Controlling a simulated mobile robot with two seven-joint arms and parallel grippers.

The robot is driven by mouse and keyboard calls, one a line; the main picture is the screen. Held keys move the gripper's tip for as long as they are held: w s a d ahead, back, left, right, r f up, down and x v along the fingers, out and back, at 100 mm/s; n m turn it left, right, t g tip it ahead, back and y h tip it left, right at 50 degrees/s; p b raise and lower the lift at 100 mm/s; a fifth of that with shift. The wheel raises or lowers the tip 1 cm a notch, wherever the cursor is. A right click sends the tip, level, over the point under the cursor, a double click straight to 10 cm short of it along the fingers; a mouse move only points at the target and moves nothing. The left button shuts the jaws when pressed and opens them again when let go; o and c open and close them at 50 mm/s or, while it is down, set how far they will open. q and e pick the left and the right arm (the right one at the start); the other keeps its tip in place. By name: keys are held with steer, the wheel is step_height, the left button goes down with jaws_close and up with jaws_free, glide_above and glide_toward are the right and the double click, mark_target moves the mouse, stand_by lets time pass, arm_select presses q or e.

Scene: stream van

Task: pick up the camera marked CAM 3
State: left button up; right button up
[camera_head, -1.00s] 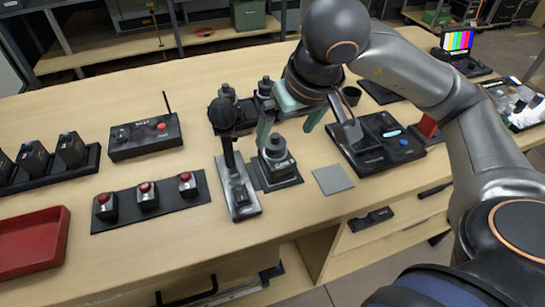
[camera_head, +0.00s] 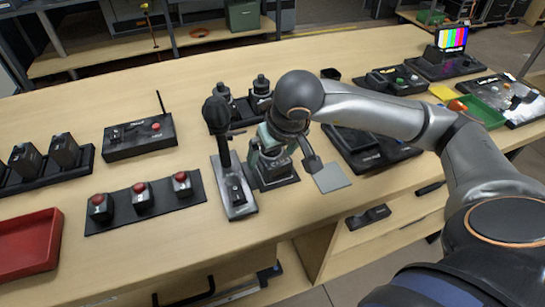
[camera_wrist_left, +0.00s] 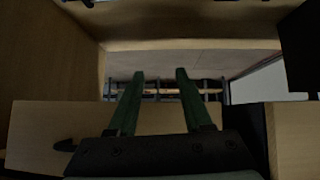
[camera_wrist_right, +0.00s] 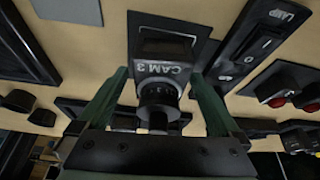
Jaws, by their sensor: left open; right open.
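The camera marked CAM 3 (camera_wrist_right: 160,72) stands between the two green fingers of my right gripper (camera_wrist_right: 158,95) in the right wrist view, its lens toward me. The fingers are open, one on each side of it, and I cannot tell whether they touch it. In the head view the camera (camera_head: 272,167) sits on a dark pad (camera_head: 285,182), partly hidden by my right gripper (camera_head: 275,150), which comes down over it. My left gripper (camera_wrist_left: 161,75) is open and empty in the left wrist view, low by wooden panels; it does not show in the head view.
Two more cameras (camera_head: 260,92) stand behind. A row of red-button boxes (camera_head: 141,197) and a red tray (camera_head: 28,243) lie left.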

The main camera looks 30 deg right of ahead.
jaws_close()
stand_by(0.8)
